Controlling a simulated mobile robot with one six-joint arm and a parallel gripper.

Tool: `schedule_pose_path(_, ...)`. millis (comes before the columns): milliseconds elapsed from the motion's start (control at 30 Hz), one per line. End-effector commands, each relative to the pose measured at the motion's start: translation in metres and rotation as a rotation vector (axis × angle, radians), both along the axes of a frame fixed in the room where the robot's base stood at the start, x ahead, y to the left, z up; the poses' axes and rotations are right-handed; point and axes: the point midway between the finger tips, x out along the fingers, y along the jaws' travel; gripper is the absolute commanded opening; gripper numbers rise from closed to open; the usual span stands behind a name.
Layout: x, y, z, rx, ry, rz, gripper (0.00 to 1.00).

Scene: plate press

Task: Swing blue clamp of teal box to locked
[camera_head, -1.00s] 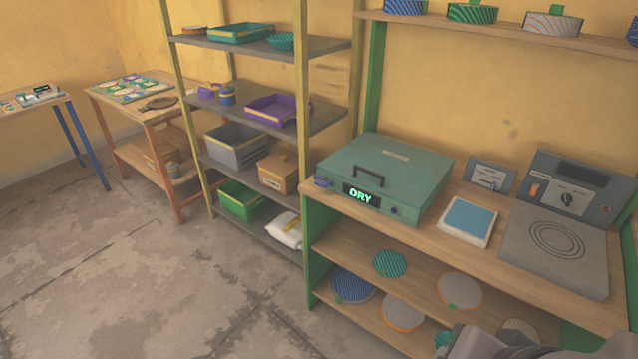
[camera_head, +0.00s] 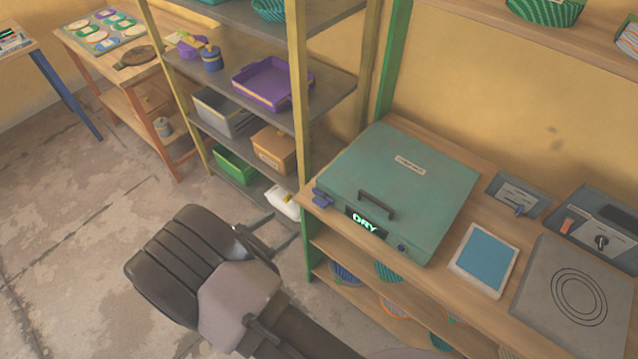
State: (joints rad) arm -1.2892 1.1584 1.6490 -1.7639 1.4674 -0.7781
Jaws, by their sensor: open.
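The teal box (camera_head: 395,180) sits closed on the wooden bench, with a dark handle on its lid and a lit display reading "DRY" on its front. The blue clamp (camera_head: 322,199) is at the box's front left corner and sticks out to the left. A small blue knob (camera_head: 402,248) is at the front right of the box. My gripper (camera_head: 268,235) is open and empty, in front of the bench and to the left of the clamp, apart from it. Its fingers point toward the shelves and bench.
A white-framed blue pad (camera_head: 484,259), a small grey switch panel (camera_head: 517,194) and a grey hotplate (camera_head: 575,290) stand right of the box. A shelf rack with a purple tray (camera_head: 272,82) stands behind my gripper. A green post (camera_head: 396,60) rises behind the box.

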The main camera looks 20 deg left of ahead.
Motion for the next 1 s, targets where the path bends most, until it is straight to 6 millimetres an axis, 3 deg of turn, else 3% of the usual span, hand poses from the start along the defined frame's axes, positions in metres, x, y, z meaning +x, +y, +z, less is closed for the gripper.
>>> schedule_pose_path(300,0.082,-0.037,-0.040,0.001,0.002,-0.010,0.65)
schedule_pose_path(500,0.118,-0.051,-0.055,0.003,0.001,-0.008,0.65)
schedule_pose_path(700,0.132,-0.056,-0.060,0.002,0.003,-0.007,0.65)
schedule_pose_path(967,0.133,-0.057,-0.059,0.003,0.002,-0.006,0.65)
schedule_pose_path(1000,0.133,-0.057,-0.059,0.002,0.002,-0.007,0.58)
